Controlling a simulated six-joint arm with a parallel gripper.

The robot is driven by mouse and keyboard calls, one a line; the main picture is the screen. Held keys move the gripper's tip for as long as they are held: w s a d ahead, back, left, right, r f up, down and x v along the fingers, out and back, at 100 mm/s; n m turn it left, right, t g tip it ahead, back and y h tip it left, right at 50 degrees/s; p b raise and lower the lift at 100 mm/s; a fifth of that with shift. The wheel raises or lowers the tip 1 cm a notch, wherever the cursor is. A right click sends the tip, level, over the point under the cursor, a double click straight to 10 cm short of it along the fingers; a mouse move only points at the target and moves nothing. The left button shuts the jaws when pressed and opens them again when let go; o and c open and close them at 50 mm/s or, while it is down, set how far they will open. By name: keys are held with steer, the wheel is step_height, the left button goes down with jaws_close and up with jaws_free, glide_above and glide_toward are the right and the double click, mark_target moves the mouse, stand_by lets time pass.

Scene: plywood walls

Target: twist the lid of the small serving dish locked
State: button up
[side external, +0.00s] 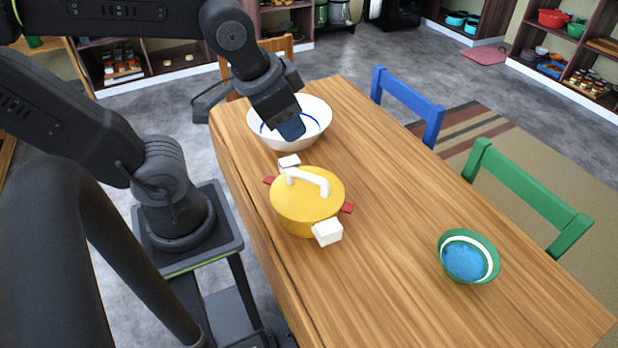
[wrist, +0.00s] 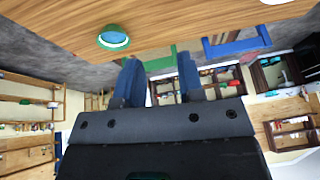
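The small serving dish (side external: 302,222) is a round yellow pot standing on the wooden table. Its yellow lid (side external: 283,197) sits on top with a white arched handle (side external: 310,180). White blocks and red tabs stick out around the rim; I cannot tell whether the lid is locked. My gripper (side external: 291,130) has dark blue fingers and hangs over the white bowl, behind the dish and apart from it. In the wrist view my gripper (wrist: 158,64) shows two fingers spread with an empty gap. The dish does not show there.
A white bowl (side external: 315,136) with a blue ring stands behind the dish. A green bowl (side external: 482,244), blue inside, stands at the right; it also shows in the wrist view (wrist: 113,43). Blue (side external: 408,100) and green (side external: 525,195) chairs line the far edge. The table between dish and green bowl is clear.

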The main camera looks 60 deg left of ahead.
mark_target(305, 177)
steer(key=w+a+f+m+y, duration=0.2)
steer(key=f+m, duration=0.1)
steer(key=f, duration=0.4)
steer(key=w+a+f+m+g+y, duration=0.1)
steer(key=w+a+f+m+y, duration=0.1)
steer(key=f, duration=0.6)
steer(key=w+a+f+m+g+y, duration=0.1)
steer(key=w+a+f+m+y, duration=0.1)
steer(key=f, duration=0.5)
steer(key=shift+w+a+f+m, duration=0.2)
steer(key=shift+w+a+m, duration=0.4)
steer(key=shift+a+m, duration=0.3)
steer(key=shift+d, duration=0.1)
jaws_close()
steer(key=shift+s+m+t+h, duration=0.1)
steer(key=shift+m+t+h, duration=0.35)
steer(key=shift+m, duration=1.15)
steer(key=shift+t, duration=0.25)
steer(key=shift+m+t+h, duration=0.45)
steer(key=shift+m+t, duration=0.05)
steer(key=shift+m, duration=0.9)
